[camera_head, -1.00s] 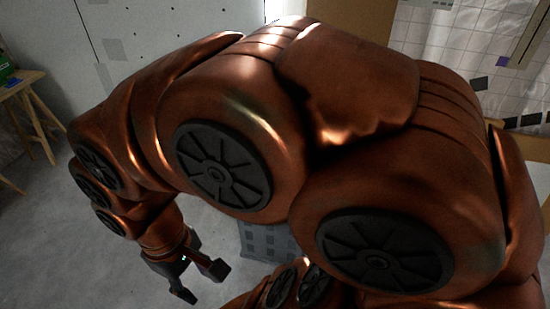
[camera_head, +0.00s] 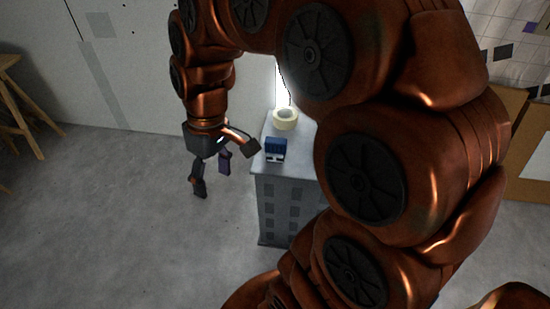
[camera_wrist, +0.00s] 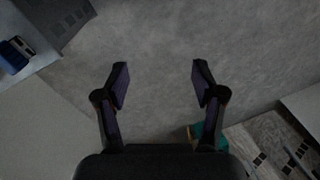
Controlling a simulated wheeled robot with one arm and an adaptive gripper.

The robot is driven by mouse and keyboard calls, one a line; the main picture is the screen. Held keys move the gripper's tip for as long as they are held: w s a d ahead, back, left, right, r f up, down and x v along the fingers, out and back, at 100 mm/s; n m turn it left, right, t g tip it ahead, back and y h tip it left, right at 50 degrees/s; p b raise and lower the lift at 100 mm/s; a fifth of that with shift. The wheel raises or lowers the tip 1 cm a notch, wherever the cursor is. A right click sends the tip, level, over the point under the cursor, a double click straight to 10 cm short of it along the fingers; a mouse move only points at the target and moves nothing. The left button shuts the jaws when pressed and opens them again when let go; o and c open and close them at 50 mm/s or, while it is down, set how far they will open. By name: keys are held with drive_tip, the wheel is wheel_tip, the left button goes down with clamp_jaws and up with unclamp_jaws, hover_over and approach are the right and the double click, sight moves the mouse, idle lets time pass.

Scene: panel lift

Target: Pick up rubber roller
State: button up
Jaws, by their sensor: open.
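I cannot clearly make out a rubber roller in either view. A small blue and white item (camera_head: 275,150) lies on top of a grey cabinet (camera_head: 288,205), near its front left edge; it also shows at the upper left of the wrist view (camera_wrist: 15,54). I cannot tell what it is. My gripper (camera_head: 222,172) hangs fingers down to the left of the cabinet, over the floor. In the wrist view my gripper (camera_wrist: 155,78) is open, with only grey floor between its fingers. My arm hides part of the cabinet's right side.
A cream tape roll (camera_head: 285,119) sits behind the blue item on the cabinet. A wooden trestle (camera_head: 22,105) stands at the far left. The floor (camera_head: 110,230) left of the cabinet is clear. A pale wall closes the back.

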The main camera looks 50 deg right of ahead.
drive_tip(key=w+d+f+n+t+y+b, duration=0.1)
drive_tip(key=w+d+f+b, duration=0.4)
drive_tip(key=w+d, duration=0.25)
drive_tip(key=n+t+b, duration=0.3)
drive_tip(key=t+b, duration=0.1)
drive_tip(key=b, duration=0.7)
approach(276, 140)
drive_tip(key=x, duration=0.5)
drive_tip(key=shift+w+d, duration=0.1)
drive_tip(key=shift+w, duration=0.2)
drive_tip(key=shift+g, duration=0.3)
drive_tip(key=x, duration=0.6)
drive_tip(key=shift+s+a+f+b, duration=0.25)
drive_tip(key=shift+f+b, duration=0.15)
drive_tip(key=shift+w+f, duration=0.25)
drive_tip(key=shift+f, duration=0.15)
drive_tip(key=shift+a, duration=0.1)
clamp_jaws()
